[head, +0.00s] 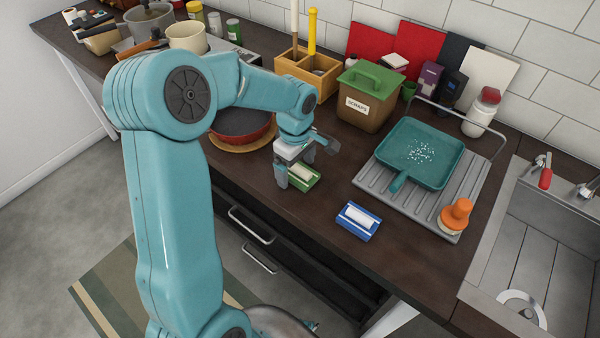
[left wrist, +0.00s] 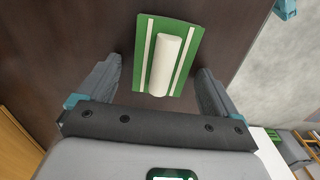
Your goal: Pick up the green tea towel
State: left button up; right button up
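The green tea towel (head: 304,179) lies on the dark worktop near its front edge, partly hidden by my left gripper in the head view. In the left wrist view the green tea towel (left wrist: 140,72) is a green rectangle with white stripes and a white roll-like part along its middle. My left gripper (head: 297,172) is just above it. In the left wrist view the left gripper's fingers (left wrist: 158,85) are spread apart, with the towel's near end between and just beyond them. Nothing is held. My right gripper is not seen.
A teal pan (head: 420,152) sits on the draining rack (head: 378,180). The scraps bin (head: 369,98) stands behind, and a red pan (head: 242,123) is to the left. Bare worktop lies between the two towels.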

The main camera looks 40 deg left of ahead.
aim_at(296, 166)
pick_arm(q)
jog(key=c, duration=1)
jog(key=shift+r, duration=0.15)
notch_tip(296, 166, up, 20)
jog(key=shift+f+p, duration=0.1)
jog(key=shift+p, duration=0.8)
jog(key=shift+o, duration=1.1)
jog(key=c, duration=0.3)
